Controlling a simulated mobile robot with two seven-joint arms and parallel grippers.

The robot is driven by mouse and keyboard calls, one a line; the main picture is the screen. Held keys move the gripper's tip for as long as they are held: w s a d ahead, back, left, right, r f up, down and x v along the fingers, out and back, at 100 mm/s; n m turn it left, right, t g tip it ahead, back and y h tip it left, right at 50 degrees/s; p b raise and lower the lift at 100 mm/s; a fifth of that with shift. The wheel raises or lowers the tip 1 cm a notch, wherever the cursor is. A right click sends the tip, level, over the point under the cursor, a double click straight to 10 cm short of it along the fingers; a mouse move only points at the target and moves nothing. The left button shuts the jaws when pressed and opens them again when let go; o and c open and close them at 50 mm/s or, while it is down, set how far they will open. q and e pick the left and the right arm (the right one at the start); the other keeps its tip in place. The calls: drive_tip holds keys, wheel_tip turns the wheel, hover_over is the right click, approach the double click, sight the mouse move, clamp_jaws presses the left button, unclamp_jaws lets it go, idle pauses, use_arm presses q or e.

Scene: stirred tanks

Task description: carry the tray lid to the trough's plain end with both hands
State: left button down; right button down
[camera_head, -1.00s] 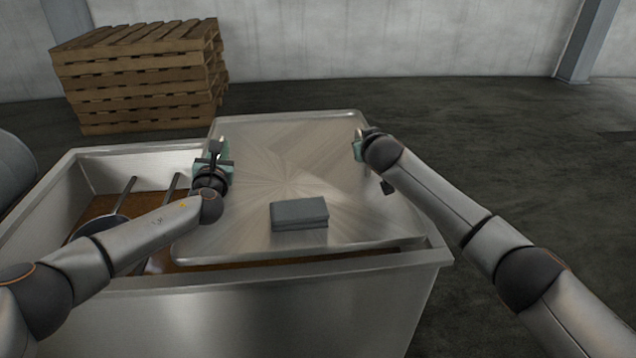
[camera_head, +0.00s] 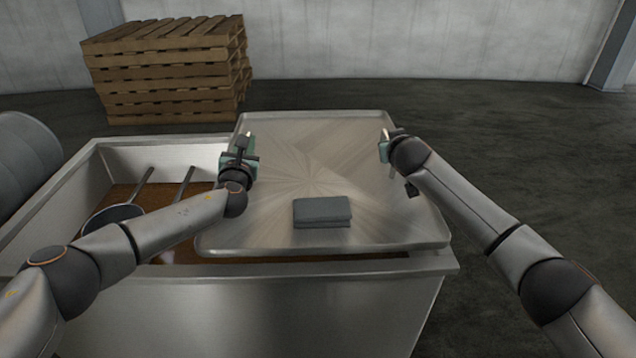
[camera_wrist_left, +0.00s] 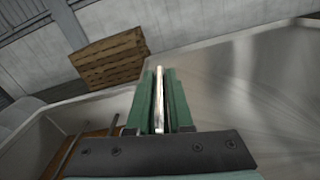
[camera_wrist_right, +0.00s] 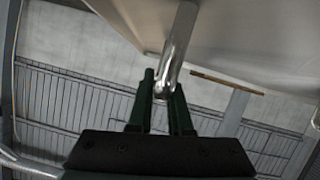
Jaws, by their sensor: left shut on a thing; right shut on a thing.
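The tray lid (camera_head: 290,150) is a wide, shiny metal sheet with a raised rim. It lies across the right part of the metal trough (camera_head: 270,310), roughly level, its right edge near the trough's right end; I cannot tell whether it touches the rim. A folded grey block (camera_head: 322,208) rests on its front middle. My left gripper (camera_head: 240,150) is shut on the lid's left side, with a bright metal bar between its fingers in the left wrist view (camera_wrist_left: 159,90). My right gripper (camera_head: 386,146) is shut on the lid's right side, around a metal bar in the right wrist view (camera_wrist_right: 164,85).
The trough's open left part shows brown contents, a dark round pan (camera_head: 112,216) and two long handles. A grey drum (camera_head: 25,160) stands at the far left. Stacked wooden pallets (camera_head: 165,75) stand behind. The floor to the right is clear.

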sight(387, 165)
use_arm(q)
drive_tip(key=shift+a, duration=0.25)
use_arm(e)
drive_tip(key=shift+w+d, duration=0.1)
drive_tip(key=shift+d, duration=0.2)
